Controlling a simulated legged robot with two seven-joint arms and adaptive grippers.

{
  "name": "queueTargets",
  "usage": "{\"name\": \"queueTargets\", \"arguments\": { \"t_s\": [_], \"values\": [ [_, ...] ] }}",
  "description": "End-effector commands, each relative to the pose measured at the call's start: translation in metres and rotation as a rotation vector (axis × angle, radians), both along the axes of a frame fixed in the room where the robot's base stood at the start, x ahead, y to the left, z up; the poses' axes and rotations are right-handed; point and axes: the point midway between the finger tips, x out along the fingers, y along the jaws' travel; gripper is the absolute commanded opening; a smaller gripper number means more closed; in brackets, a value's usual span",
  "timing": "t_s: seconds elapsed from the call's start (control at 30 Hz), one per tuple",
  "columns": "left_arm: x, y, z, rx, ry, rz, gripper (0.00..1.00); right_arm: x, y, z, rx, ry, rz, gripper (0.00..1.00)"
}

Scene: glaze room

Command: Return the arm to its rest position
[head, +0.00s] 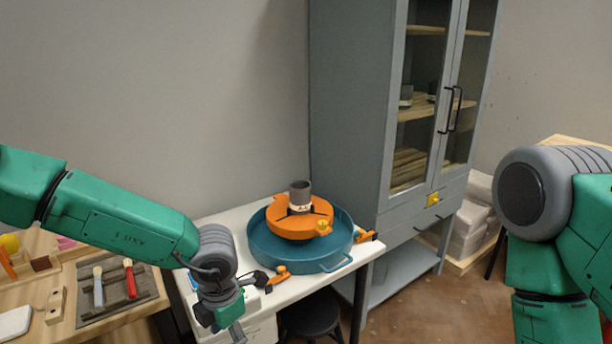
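My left arm reaches in from the left and bends down at its wrist, in front of the white table (215,217). My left gripper (235,331) hangs at the bottom of the head view, pointing down, near the table's front left side. Its fingers are small and partly cut by the frame edge, so I cannot tell whether it is open or shut. I see nothing clearly held in it. My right arm is at the right edge, its elbow large and near. The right gripper is out of view.
A blue basin (262,250) holds an orange wheel (285,225) with a dark cup (300,192) on top. An orange-handled tool (274,276) lies near my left wrist. A brush mat (115,309) is at left, a grey cabinet (345,130) behind, and a dark stool (312,314) below.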

Motion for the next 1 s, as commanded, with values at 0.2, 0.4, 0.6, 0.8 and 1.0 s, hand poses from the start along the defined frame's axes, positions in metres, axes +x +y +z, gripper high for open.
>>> {"name": "queueTargets", "arguments": {
  "t_s": [0.2,0.4,0.6,0.8,1.0],
  "values": [
    [-0.013,0.02,-0.03,0.086,-0.037,-0.198,0.53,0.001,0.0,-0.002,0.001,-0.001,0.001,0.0],
    [-0.034,0.033,-0.06,0.195,-0.074,-0.48,0.53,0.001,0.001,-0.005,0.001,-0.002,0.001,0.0],
    [-0.067,0.053,-0.097,0.307,-0.087,-0.916,0.53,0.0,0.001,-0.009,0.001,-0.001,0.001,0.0],
    [-0.141,0.088,-0.138,0.341,-0.041,-1.622,0.53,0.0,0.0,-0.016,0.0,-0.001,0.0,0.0],
    [-0.226,0.119,-0.149,0.212,0.027,-2.213,0.53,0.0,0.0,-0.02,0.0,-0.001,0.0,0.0]
  ]
}}
